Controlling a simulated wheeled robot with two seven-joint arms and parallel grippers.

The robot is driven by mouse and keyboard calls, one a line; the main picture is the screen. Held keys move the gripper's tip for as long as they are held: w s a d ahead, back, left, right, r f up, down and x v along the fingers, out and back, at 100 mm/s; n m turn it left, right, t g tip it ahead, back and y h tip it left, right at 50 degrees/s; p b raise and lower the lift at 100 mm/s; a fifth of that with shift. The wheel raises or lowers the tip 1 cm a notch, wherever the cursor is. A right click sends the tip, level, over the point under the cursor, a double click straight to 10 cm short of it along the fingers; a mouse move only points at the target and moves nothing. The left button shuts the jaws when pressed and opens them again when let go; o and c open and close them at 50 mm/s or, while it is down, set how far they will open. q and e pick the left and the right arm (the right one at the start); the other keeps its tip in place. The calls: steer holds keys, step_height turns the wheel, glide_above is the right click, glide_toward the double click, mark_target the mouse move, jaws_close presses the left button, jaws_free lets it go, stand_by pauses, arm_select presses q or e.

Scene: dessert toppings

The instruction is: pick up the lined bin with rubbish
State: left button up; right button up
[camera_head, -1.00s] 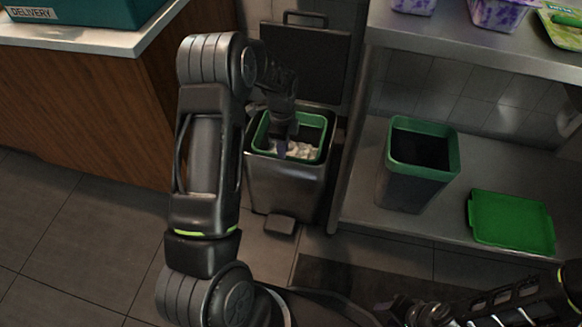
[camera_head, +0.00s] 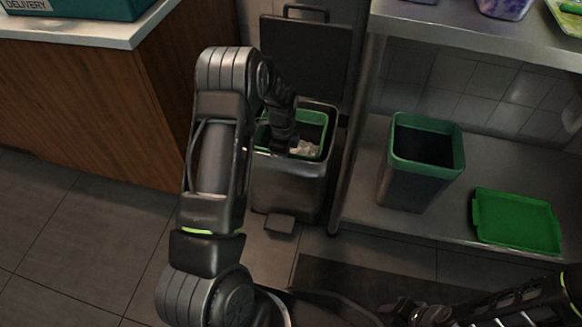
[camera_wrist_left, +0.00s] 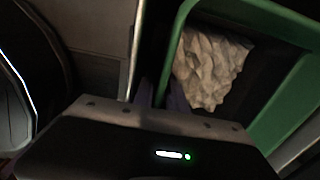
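The lined bin is a steel pedal bin (camera_head: 285,185) with its dark lid raised behind it. A green-rimmed inner bin (camera_head: 318,117) sits inside it. Crumpled pale rubbish (camera_head: 304,148) lies in the inner bin and also shows in the left wrist view (camera_wrist_left: 208,65). My left gripper (camera_wrist_left: 161,94) points down at the inner bin, its fingertips on either side of the green-rimmed wall (camera_wrist_left: 172,40). Whether they grip the wall cannot be told. In the head view my left wrist hides the fingers. My right gripper (camera_head: 412,310) is low at the bottom right, dark, its fingers unclear.
A metal shelf unit stands to the right. Its lower shelf (camera_head: 360,205) holds an empty-looking green-rimmed bin (camera_head: 408,184) and a green lid or tray (camera_head: 517,219). A wooden counter (camera_head: 85,110) stands at left. A dark mat (camera_head: 350,280) lies on the tiled floor.

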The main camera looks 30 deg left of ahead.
stand_by(0.6)
arm_select(q)
jaws_close()
stand_by(1.2)
